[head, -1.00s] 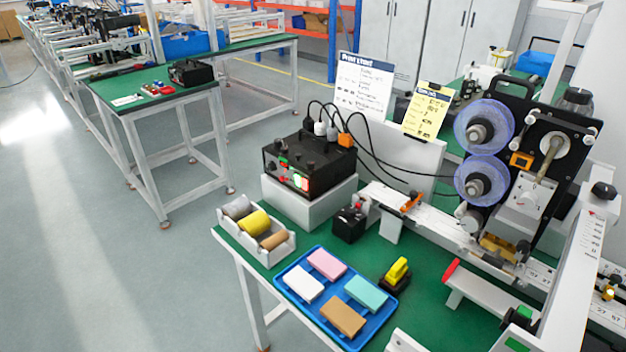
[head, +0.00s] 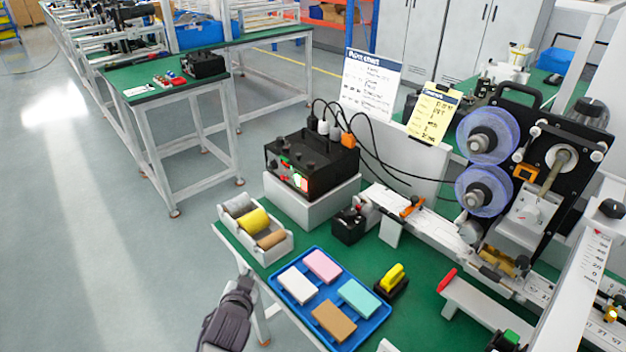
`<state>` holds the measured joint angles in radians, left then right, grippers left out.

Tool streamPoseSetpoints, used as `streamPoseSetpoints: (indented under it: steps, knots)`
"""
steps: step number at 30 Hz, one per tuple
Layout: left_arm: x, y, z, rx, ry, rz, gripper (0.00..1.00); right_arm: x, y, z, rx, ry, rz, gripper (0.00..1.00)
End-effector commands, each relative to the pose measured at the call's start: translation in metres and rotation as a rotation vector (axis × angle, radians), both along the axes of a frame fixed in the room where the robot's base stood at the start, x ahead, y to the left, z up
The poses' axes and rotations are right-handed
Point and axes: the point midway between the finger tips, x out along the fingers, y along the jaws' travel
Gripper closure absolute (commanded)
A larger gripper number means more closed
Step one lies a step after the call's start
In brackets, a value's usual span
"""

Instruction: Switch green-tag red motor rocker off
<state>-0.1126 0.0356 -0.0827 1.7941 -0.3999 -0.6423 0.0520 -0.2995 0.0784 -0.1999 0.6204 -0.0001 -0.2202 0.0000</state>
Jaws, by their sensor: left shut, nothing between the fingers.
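A black control box (head: 325,152) with knobs on top sits on a white block at the back left of the green bench. A lit red rocker (head: 303,183) with a pale glow shows on its front panel. A small green patch (head: 285,163) lies to the left of the rocker; whether it is a tag is too small to tell. My left gripper (head: 245,284) is shut and empty, low at the bench's front left edge, below the box and apart from it. My right gripper is out of view.
A small black box (head: 349,226) stands right of the white block (head: 288,203). Black cables run from the box towards the reel machine (head: 545,160).

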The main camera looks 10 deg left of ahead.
Motion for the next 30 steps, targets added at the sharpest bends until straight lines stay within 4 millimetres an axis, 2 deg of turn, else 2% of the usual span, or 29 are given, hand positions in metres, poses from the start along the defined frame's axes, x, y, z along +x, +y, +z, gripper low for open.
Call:
streamPoseSetpoints:
  steps: [1, 4, 9, 13, 18, 30]
  knots:
    - [0.008, 0.002, 0.019, 0.011, -0.041, 0.004, 1.0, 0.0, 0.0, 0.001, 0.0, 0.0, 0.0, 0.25]
    - [0.021, 0.006, 0.054, 0.033, -0.117, 0.013, 1.0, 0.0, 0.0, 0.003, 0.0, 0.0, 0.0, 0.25]
    - [0.064, 0.0, 0.088, 0.099, -0.27, -0.032, 1.0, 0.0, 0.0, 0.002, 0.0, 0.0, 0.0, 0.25]
    - [0.086, -0.007, 0.109, 0.14, -0.358, -0.07, 1.0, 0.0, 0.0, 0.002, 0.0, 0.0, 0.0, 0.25]
    - [0.098, -0.013, 0.122, 0.166, -0.414, -0.097, 1.0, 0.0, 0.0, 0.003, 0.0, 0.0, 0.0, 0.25]
    - [0.1, -0.014, 0.123, 0.169, -0.419, -0.101, 1.0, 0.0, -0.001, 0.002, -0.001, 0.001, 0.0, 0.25]
